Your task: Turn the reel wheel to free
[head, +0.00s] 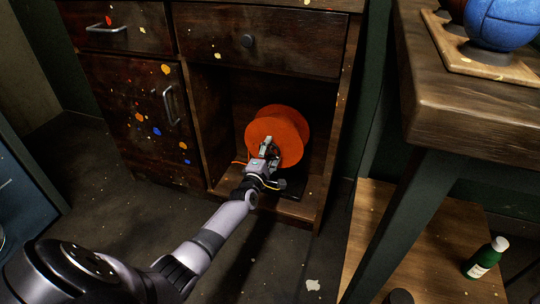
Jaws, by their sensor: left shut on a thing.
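The orange reel wheel (292,128) stands upright on a dark base (292,187) inside the open compartment of a dark wooden cabinet. My left arm reaches in from the lower left. My left gripper (268,148) is at the front face of the reel, near its lower middle, and is shut on a part there. The gripped part is mostly hidden by the fingers. A thin orange strand (240,162) shows just left of the gripper. My right gripper is not in view.
The cabinet has a door (140,110) on the left and drawers (262,40) above the compartment. A wooden table (460,110) stands at right with a blue ball (500,22) on a board. A green bottle (486,258) stands on the lower shelf. The floor before the cabinet is mostly clear.

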